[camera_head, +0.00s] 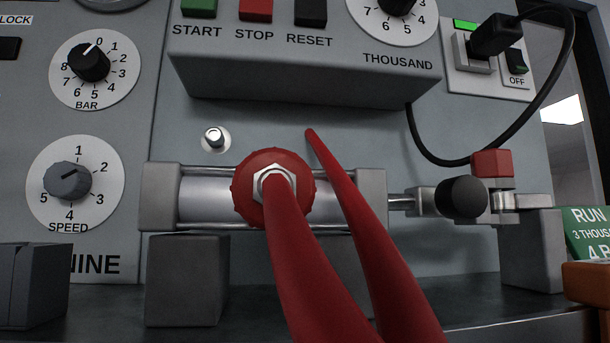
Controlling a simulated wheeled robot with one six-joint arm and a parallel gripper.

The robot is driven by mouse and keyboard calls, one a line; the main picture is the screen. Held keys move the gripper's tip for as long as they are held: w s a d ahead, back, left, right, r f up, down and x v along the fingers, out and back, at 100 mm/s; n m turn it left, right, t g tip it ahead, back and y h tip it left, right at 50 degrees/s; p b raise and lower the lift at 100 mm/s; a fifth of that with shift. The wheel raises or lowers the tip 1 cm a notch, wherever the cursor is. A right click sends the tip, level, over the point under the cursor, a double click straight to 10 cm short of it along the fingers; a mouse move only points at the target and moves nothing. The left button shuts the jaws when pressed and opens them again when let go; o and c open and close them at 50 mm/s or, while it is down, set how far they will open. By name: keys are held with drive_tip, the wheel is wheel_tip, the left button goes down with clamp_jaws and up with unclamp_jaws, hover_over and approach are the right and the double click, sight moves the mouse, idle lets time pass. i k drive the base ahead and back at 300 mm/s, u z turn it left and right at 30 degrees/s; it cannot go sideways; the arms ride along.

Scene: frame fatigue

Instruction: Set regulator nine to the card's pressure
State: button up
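The BAR dial (120,88) is a white disc numbered from 0 at the upper left, on the panel section labelled NINE. Its black knob (89,63) has a white mark that appears to point at or near 0. A green card (588,232) at the right edge reads RUN, 3 THOUS and 4 B, cut off by the frame edge. No hand or finger shows at the BAR knob.
A SPEED dial (74,209) lies below BAR. A THOUSAND dial (420,28), buttons and a black cable (437,157) sit right. BAR's front is clear.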

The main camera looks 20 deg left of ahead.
sight(86, 60)
drive_tip(key=u, duration=1.95)
